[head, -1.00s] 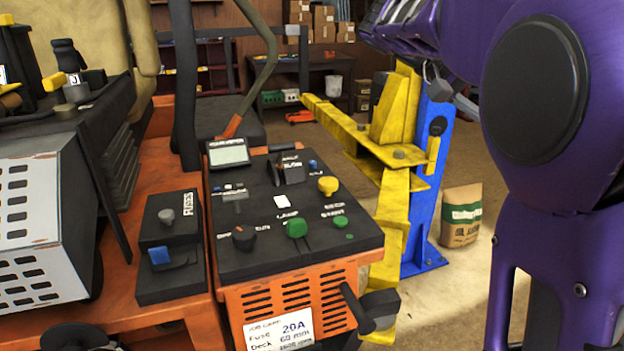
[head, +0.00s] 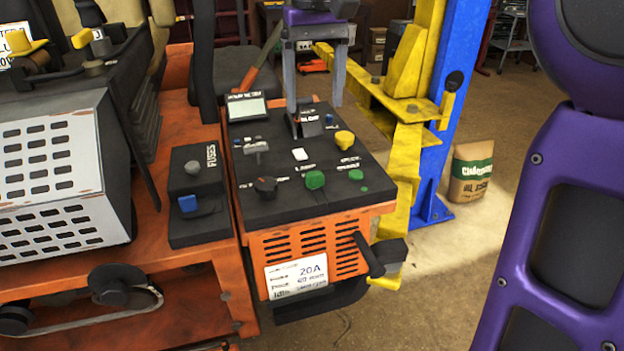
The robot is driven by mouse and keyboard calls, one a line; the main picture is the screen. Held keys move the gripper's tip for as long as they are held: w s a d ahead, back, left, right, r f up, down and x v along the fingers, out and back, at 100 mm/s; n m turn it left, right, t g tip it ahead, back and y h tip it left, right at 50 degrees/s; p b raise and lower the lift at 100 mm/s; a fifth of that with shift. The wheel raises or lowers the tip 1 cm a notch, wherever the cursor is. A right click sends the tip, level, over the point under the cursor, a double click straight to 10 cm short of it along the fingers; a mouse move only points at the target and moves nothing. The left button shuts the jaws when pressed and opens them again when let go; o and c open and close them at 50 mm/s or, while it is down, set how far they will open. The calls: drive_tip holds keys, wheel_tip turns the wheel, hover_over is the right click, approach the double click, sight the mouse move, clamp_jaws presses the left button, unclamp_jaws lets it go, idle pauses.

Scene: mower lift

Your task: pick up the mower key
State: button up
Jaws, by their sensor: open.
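My gripper (head: 314,98) hangs from the top of the head view, its two grey fingers pointing down and apart. It is open with nothing between the fingers. In the picture it is over the back part of the black control panel (head: 225,190), by a dark lever (head: 308,124); its height above the panel is hard to tell. I cannot make out the mower key for certain. A small grey T-shaped piece (head: 256,148) stands on the panel left of the gripper, and a dark round knob (head: 265,187) with a reddish mark sits nearer the front.
The panel also bears a yellow knob (head: 345,139), a green knob (head: 315,180) and a small screen (head: 247,108). A fuse box (head: 195,228) is on the left. A yellow and blue lift post (head: 455,90) and a bag (head: 470,172) stand to the right.

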sight(315, 173)
wheel_tip(315, 173, down, 14)
drive_tip(key=shift+f+b, duration=0.1)
drive_tip(key=shift+b, duration=0.5)
clamp_jaws()
